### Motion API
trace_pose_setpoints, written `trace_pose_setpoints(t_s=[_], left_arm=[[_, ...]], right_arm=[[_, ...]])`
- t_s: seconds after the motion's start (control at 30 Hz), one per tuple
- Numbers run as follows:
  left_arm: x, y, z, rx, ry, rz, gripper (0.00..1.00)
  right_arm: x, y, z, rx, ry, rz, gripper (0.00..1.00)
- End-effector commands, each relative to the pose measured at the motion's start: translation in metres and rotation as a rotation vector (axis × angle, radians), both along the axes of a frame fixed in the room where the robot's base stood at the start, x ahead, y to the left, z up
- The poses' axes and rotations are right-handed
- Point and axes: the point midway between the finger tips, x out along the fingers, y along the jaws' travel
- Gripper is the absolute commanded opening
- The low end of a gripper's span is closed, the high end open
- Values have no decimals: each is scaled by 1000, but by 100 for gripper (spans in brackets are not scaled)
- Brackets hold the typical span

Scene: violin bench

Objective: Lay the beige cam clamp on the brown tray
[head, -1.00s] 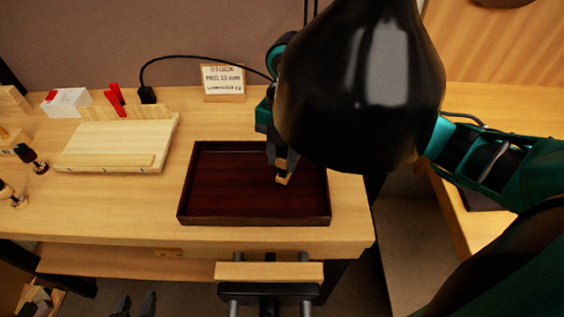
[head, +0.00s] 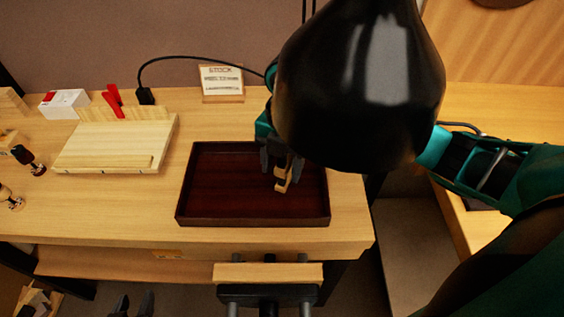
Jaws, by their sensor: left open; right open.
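The brown tray (head: 200,218) is a dark, shallow tray with low walls on the bench. The beige cam clamp (head: 283,180) is at the right part of the tray, within its outline. My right gripper (head: 281,167) is over the tray with its fingers apart, one on each side of the clamp's upper end. Whether the fingers still touch the clamp, and whether it rests on the tray floor, I cannot tell. My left gripper (head: 135,304) shows only as two separate dark fingertips at the bottom edge, open and empty, away from the tray.
A large glossy black form (head: 360,85) hides much of my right arm. A pale wooden board (head: 110,145) with red clips lies left of the tray. A stock sign (head: 222,82) stands behind. A wooden-faced vise (head: 268,273) projects below the bench's front edge.

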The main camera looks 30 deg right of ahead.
Motion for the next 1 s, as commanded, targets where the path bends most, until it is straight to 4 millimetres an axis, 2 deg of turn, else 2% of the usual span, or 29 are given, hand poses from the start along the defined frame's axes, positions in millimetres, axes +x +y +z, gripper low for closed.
trace_pose_setpoints(t_s=[0.17, 0.27, 0.53, 0.7, 1.0], left_arm=[[0, 0, 2, 0, 0, 0, 43], [0, 0, 3, 0, 0, 0, 43], [-2, 0, 7, 0, 4, 1, 43], [-3, 0, 10, 1, 7, 1, 43], [-4, 0, 11, 0, 8, 1, 43]], right_arm=[[2, -1, 11, 0, -3, 0, 55], [3, -3, 28, -1, -5, 0, 55], [9, -10, 87, -2, -5, -1, 55], [11, -12, 112, -2, -3, 0, 55], [12, -13, 122, 0, 0, -1, 55]])
